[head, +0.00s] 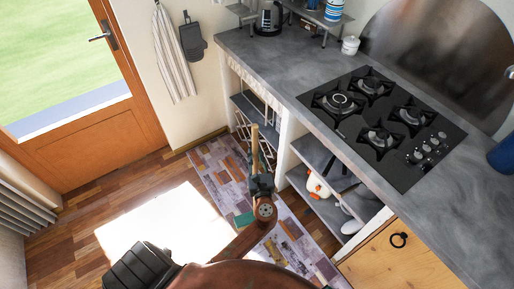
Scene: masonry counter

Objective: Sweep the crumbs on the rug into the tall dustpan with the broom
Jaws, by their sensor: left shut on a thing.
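The patterned rug (215,163) lies on the wood floor along the open shelves under the counter. My left gripper (260,180) is over the rug, shut on a pale wooden handle (255,146), which looks like the broom's. The handle stands nearly upright above the gripper. A small green piece (244,219) shows beside the gripper, low over the rug; I cannot tell whether it is part of the broom or of the dustpan. My arm hides part of the rug. I cannot make out any crumbs or the tall dustpan. My right gripper is not in view.
The grey counter (270,62) with a black gas hob (382,125) runs along the right. Open shelves (318,203) and a wooden cabinet door (400,258) are below it. A glazed wooden door (95,140) is at the left. The sunlit floor (160,225) left of the rug is clear.

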